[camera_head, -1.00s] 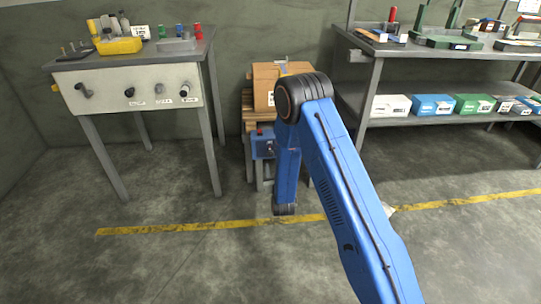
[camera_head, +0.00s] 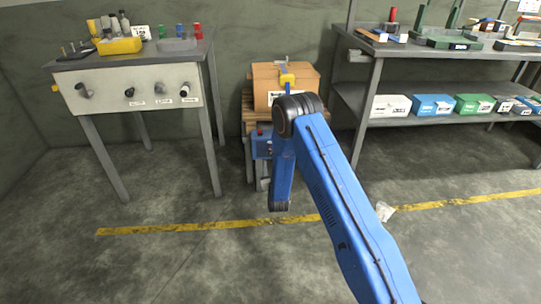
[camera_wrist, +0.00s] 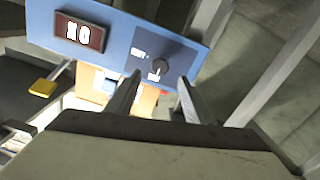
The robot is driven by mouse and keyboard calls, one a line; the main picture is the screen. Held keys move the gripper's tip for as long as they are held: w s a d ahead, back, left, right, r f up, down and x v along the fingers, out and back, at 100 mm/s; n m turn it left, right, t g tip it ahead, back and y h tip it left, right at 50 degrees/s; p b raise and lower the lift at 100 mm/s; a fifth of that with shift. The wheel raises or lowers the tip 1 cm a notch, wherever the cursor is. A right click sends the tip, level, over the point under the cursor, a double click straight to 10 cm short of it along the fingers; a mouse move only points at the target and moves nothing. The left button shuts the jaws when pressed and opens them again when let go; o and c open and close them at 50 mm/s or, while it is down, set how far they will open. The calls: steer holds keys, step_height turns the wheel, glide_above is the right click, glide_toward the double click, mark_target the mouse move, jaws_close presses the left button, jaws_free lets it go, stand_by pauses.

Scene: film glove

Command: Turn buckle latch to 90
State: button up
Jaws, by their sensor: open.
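My gripper (camera_wrist: 160,77) shows in the wrist view with its two fingers apart and nothing between them. Beyond the fingertips is a blue panel (camera_wrist: 125,50) with a dark round knob (camera_wrist: 165,62) and small white labels; contact cannot be told. No part is clearly marked as the buckle latch. In the head view, a yellow piece with a blue part (camera_head: 287,79) is at the front of a cardboard box (camera_head: 265,85); it may be a latch. My gripper is not visible in the head view.
A blue box (camera_head: 262,145) is below the cardboard box. A table (camera_head: 130,90) with several front knobs stands left, a shelf bench (camera_head: 365,85) right. The front floor is mostly clear.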

mark_target(270, 152)
steer(key=w, duration=0.8)
steer(key=shift+w, duration=0.4)
steer(key=c, duration=1.1)
